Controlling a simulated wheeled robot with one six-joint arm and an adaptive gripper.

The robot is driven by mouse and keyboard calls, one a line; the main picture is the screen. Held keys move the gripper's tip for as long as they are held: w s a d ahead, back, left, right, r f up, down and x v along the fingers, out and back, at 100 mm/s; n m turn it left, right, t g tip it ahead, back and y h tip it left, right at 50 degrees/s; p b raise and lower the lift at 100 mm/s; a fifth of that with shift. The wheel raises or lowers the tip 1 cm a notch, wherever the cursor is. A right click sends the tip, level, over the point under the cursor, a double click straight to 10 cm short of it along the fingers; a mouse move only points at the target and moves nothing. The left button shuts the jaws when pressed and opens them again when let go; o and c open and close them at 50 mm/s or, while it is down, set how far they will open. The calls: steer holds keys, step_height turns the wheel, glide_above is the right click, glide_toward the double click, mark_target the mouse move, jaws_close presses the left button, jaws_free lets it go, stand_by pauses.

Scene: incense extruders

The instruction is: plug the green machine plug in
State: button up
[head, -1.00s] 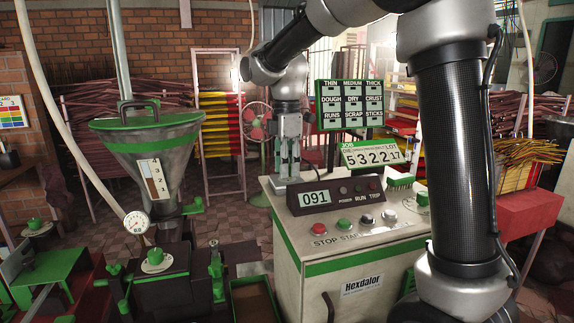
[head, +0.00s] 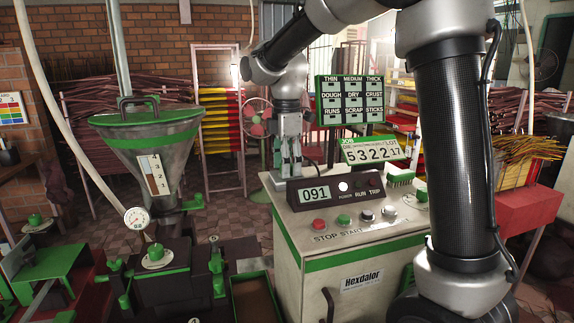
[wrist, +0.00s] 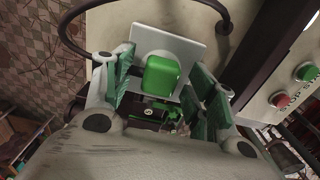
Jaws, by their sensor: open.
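The green plug (wrist: 161,76) shows in the wrist view, against a white square plate (wrist: 183,48). It appears seated on the plate, though the contact itself is hidden. My gripper (wrist: 160,92) is open, with its green-padded fingers on both sides of the plug and gaps between. In the head view my gripper (head: 290,170) points down at the back left of the cream Hexdalor console (head: 300,236); I cannot make out the plug there. The console's power lamp (head: 343,186) glows white, and its display (head: 314,194) reads 091.
A dark cable (wrist: 72,40) curves near the plug. The console's red button (wrist: 282,100) and green button (wrist: 306,72) lie right of my gripper. A green-rimmed hopper (head: 150,150) stands at left. A job sign (head: 374,152) and label board (head: 349,100) rise behind the console.

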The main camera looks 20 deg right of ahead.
step_height(320, 180, up, 12)
stand_by(0.4)
